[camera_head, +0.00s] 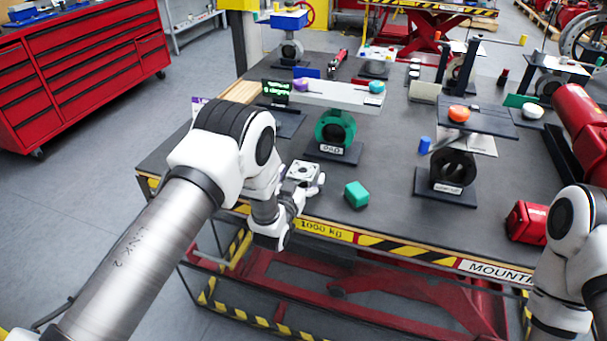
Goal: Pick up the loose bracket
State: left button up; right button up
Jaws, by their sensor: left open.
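My left gripper (308,187) is open at the near left edge of the table, reaching over the edge. A small pale grey plate with a round hole (302,169) lies at its fingers; it may be the loose bracket, but I cannot tell it clearly from the gripper's own parts, nor whether the fingers touch it. A long pale plate (340,96) rests on top of the green valve (335,128), with a purple and a teal piece on it. The right arm shows at the lower right; its gripper is out of view.
A teal block (356,194) lies right of my left gripper. A black valve (453,172) under a dark plate (468,121) stands farther right, near a red block (526,222). The dark tabletop (390,215) is clear between the teal block and the black valve.

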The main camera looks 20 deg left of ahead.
pick_arm(q)
jog(key=shift+w, duration=0.3)
jog(key=c, duration=1.6)
jog(key=shift+r, duration=0.15)
jog(key=shift+c, duration=0.2)
jog(key=shift+r, duration=0.25)
notch_tip(320, 180, up, 3)
jog(key=shift+r+p, duration=0.1)
jog(key=shift+p, duration=1.05)
jog(key=s+d+p, duration=0.3)
jog(key=s+p, duration=0.2)
jog(key=s, duration=1)
jog(key=shift+s+d+r, duration=0.3)
jog(key=shift+r, duration=0.15)
